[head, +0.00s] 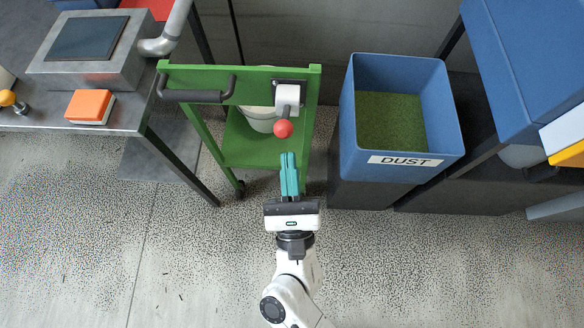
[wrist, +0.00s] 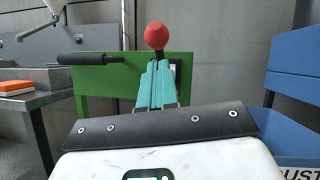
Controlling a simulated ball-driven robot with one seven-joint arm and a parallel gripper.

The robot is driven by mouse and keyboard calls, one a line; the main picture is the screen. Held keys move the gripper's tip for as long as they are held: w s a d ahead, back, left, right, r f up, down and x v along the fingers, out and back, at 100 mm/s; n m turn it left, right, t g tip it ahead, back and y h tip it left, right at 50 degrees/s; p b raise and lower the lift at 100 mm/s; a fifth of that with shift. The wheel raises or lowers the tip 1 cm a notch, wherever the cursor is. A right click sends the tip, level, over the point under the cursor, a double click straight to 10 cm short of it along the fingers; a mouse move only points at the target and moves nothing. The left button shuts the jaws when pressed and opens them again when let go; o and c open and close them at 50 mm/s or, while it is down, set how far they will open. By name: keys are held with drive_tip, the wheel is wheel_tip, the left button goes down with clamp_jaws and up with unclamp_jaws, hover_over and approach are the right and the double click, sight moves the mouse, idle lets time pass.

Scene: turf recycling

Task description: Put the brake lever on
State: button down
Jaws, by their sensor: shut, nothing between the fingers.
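The brake lever, with a red ball knob (head: 283,129), sits on a white and dark bracket (head: 288,95) at the right end of the green cart's (head: 262,150) top bar. In the wrist view the red knob (wrist: 156,36) shows just above the fingertips, with its bracket partly hidden behind them. My gripper (head: 288,156) has teal fingers, shut and empty. They point at the cart, just on the near side of the knob and apart from it in the head view. The fingers (wrist: 158,68) also show closed together in the wrist view.
The cart has a dark handle (head: 197,96) at left and a white bucket (head: 262,118) inside. A blue DUST bin (head: 350,135) stands to the right. A metal table (head: 135,118) with an orange sponge (head: 90,106) is at left. The floor around my arm is clear.

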drive_tip(key=b+v, duration=0.2)
drive_tip(key=v, duration=0.9)
drive_tip(key=shift+r+b, duration=0.2)
drive_tip(key=shift+b, duration=0.15)
